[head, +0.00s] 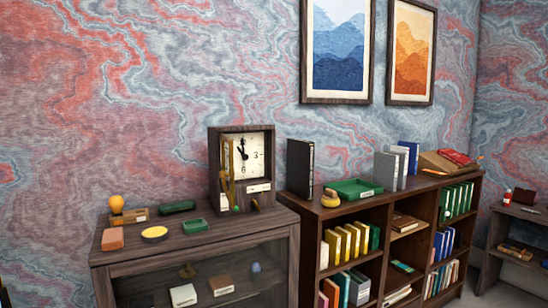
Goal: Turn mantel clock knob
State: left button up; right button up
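The mantel clock (215,172) has a dark wooden case and stands upright at the back right of the dark wooden cabinet. Its white face (254,158) shows black hands and numerals. A narrow brass-coloured upright piece (227,160) stands at the left of the face. A pale label plate (259,188) is below the face. Small knob-like parts show near the clock's base, one brownish (255,204); they are too small to tell which is the clock's knob or how it is turned. Neither of my grippers is in view.
The cabinet top (135,260) also holds a green tray (195,226), a yellow dish (154,233), a reddish block (113,239), a dark green case (177,207) and an orange-topped object (117,203). A bookshelf (312,213) with a black binder (300,168) stands to the right.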

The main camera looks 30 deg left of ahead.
aim_at(245, 156)
jog(key=u, duration=0.25)
jog(key=i, duration=0.85)
jog(key=u, duration=0.75)
jog(key=i, duration=0.3)
jog(key=u, duration=0.3)
jog(key=k, duration=0.95)
jog(key=u, duration=0.2)
jog(key=i, duration=0.95)
jog(key=z, duration=0.1)
